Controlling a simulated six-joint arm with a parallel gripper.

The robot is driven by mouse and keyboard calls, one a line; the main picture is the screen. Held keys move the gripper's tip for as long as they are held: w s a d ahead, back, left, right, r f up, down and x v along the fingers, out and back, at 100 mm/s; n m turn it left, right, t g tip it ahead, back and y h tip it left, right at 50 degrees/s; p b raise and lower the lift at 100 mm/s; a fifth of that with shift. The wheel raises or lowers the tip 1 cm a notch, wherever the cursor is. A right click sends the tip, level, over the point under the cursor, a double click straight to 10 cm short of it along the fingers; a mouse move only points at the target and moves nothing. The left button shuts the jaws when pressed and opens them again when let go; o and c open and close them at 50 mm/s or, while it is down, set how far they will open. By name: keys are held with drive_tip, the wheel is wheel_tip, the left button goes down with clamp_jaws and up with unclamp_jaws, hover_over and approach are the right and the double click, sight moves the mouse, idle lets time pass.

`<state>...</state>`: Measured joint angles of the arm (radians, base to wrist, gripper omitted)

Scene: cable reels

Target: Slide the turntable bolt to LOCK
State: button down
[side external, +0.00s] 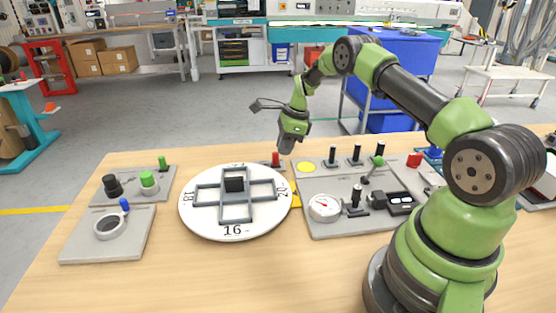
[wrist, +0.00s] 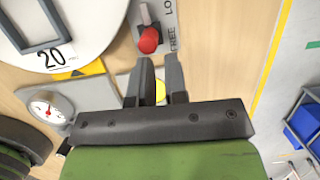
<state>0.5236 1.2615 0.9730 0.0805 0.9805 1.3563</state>
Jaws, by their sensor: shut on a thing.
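In the side view the red knob (side external: 276,158) stands behind the white turntable (side external: 205,222). The turntable edge (wrist: 85,52) also shows in the wrist view, by the number 20. My gripper (wrist: 160,62) has its two fingers a narrow gap apart. In the side view my gripper (side external: 288,146) hangs just right of the knob.
Plates with knobs and a ring (side external: 109,227) lie at the left. The front table is clear.

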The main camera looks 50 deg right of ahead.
sight(279, 163)
drive_tip(key=shift+w+a+f, duration=0.15)
drive_tip(key=shift+a+f, duration=0.55)
drive_tip(key=shift+f, duration=0.2)
drive_tip(key=c, duration=1.2)
unclamp_jaws()
drive_tip(key=shift+a, duration=0.15)
wheel_tip(279, 163, up, 7)
drive_tip(key=shift+w+r, duration=0.15)
drive_tip(key=shift+w, duration=0.05)
